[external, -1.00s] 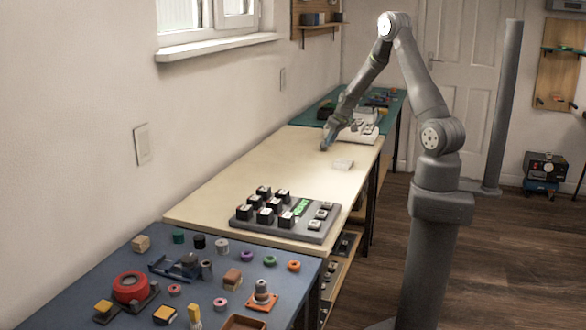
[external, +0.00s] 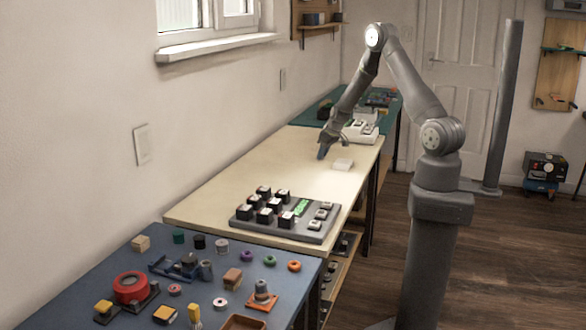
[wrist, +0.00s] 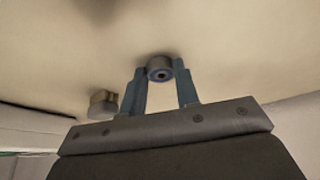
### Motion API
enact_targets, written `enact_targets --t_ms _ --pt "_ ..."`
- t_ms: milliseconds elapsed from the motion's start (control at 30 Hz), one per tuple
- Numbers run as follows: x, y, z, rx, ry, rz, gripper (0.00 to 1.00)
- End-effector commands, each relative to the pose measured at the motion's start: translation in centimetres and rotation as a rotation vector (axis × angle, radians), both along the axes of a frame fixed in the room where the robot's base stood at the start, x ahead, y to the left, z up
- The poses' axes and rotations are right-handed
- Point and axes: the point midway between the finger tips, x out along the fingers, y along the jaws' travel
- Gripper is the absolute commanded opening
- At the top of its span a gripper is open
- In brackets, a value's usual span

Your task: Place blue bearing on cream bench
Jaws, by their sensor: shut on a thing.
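The cream bench (external: 240,185) runs along the wall between a blue bench and a green one. My gripper (external: 321,156) is over its far part, low and close to the surface. In the wrist view my gripper (wrist: 162,76) is shut on a small round bearing (wrist: 159,66) with a hole in its middle. The bearing looks dark grey there, and its blue colour cannot be made out. A shadow lies on the bench near it; I cannot tell whether it touches the surface. In the external view the bearing is too small to make out.
A grey keypad board (external: 285,215) stands at the bench's near end. The blue bench (external: 90,270) is crowded with small parts. The middle of the cream bench is clear.

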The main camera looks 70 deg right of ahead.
Motion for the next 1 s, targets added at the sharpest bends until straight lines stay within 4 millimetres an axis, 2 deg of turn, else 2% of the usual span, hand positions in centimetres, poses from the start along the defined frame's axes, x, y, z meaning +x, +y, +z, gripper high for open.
enact_targets --t_ms 33,133,400,533,667,1000 --pt "0.0 0.0 -0.1 0.0 0.0 0.0 0.33" --pt "0.0 0.0 0.0 0.0 0.0 0.0 0.5" --pt "0.0 0.0 0.0 0.0 0.0 0.0 0.5" --pt "-0.1 0.0 0.7 0.0 -0.001 -0.001 0.5" --pt "-0.7 0.1 2.2 -0.002 -0.003 0.0 0.5" --pt "-3.0 0.8 8.0 -0.002 -0.003 0.0 0.5"
